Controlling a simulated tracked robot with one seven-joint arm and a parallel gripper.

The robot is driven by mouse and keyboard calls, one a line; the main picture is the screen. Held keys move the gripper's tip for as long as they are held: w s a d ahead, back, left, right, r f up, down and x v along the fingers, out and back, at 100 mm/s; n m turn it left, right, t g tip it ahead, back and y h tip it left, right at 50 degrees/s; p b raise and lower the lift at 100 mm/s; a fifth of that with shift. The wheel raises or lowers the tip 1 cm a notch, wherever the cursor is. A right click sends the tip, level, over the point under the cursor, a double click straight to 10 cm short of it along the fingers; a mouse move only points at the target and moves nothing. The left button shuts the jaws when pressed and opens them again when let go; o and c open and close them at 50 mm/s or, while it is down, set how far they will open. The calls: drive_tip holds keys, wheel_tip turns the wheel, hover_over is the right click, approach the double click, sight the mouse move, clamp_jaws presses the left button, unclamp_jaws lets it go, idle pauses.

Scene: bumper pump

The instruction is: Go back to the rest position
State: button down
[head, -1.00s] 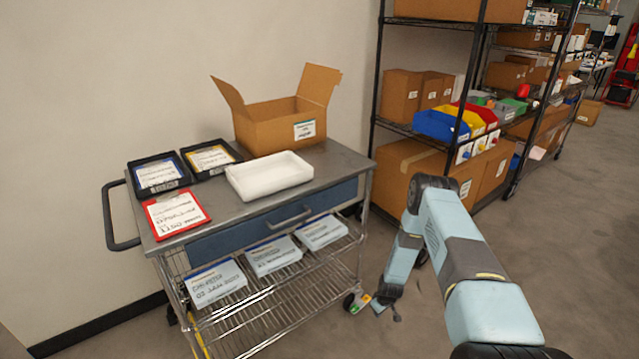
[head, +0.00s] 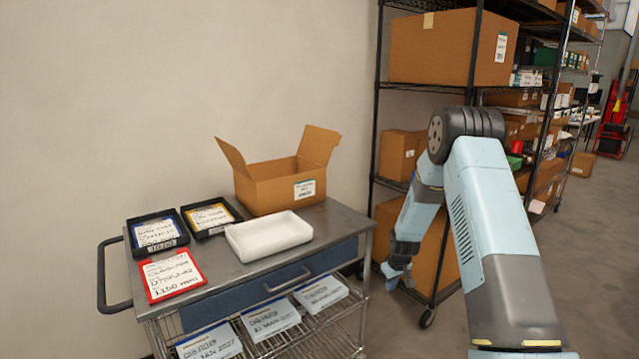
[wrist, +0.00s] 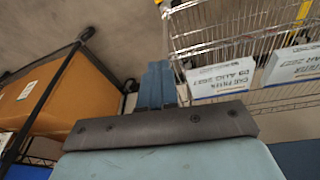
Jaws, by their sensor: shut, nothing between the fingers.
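My gripper (head: 394,274) hangs at the end of my raised, bent arm, to the right of the cart (head: 230,268) and in front of the shelving rack. In the wrist view its two fingers (wrist: 158,84) lie together, shut with nothing between them. The gripper is apart from the cart and the boxes. My arm hides part of the rack and its boxes.
The cart top holds an open cardboard box (head: 282,188), a white tray (head: 268,235), two black trays and a red-framed card (head: 171,275). White boxes (head: 270,318) lie on its wire shelf. A rack (head: 374,110) with cardboard boxes stands right. Floor (head: 590,250) is open at far right.

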drive_tip(key=s+r+m, duration=0.1)
drive_tip(key=s+r, duration=0.4)
drive_tip(key=r, duration=0.6)
drive_tip(key=s+r+t, duration=0.1)
drive_tip(key=s+r, duration=0.4)
drive_tip(key=r, duration=0.6)
drive_tip(key=s+r+m, duration=0.1)
drive_tip(key=s+r, duration=0.4)
drive_tip(key=r, duration=0.6)
drive_tip(key=s+r+m, duration=0.1)
drive_tip(key=s+r, duration=0.3)
drive_tip(key=s, duration=0.6)
drive_tip(key=s+a+r+m+t, duration=0.1)
drive_tip(key=s+r, duration=0.3)
drive_tip(key=s, duration=0.6)
drive_tip(key=s+r+m, duration=0.1)
drive_tip(key=s+r, duration=0.3)
drive_tip(key=s, duration=0.6)
drive_tip(key=shift+s+a+t, duration=0.2)
drive_tip(key=shift+s+t, duration=0.05)
drive_tip(key=shift+t, duration=0.05)
